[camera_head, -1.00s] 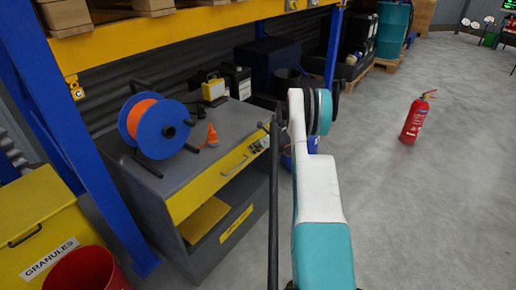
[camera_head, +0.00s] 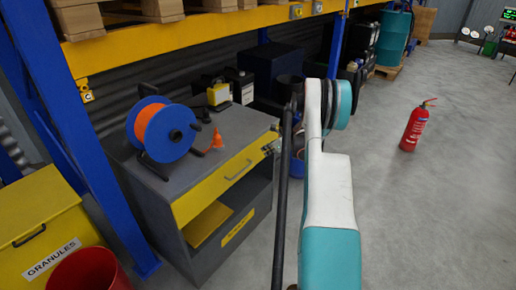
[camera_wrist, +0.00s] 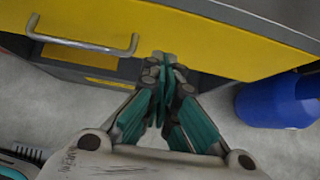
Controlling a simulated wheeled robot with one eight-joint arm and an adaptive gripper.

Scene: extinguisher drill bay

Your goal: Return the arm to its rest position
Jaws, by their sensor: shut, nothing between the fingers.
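My gripper (camera_wrist: 165,65) shows in the wrist view with its fingers together and nothing between them. It points at the yellow drawer front (camera_wrist: 200,40) of the grey cabinet, to the right of the metal drawer handle (camera_wrist: 85,42). I cannot tell whether the fingertips touch the drawer front. In the head view my white and teal arm reaches forward to the right of the cabinet (camera_head: 240,125). It hides most of the gripper there.
A blue and orange cable reel (camera_head: 168,135) and a small orange cone (camera_head: 217,140) stand on the cabinet. A blue container (camera_wrist: 275,102) is right of my gripper. A red extinguisher (camera_head: 415,128) stands on open floor at right. Blue rack posts (camera_head: 85,150) rise at left.

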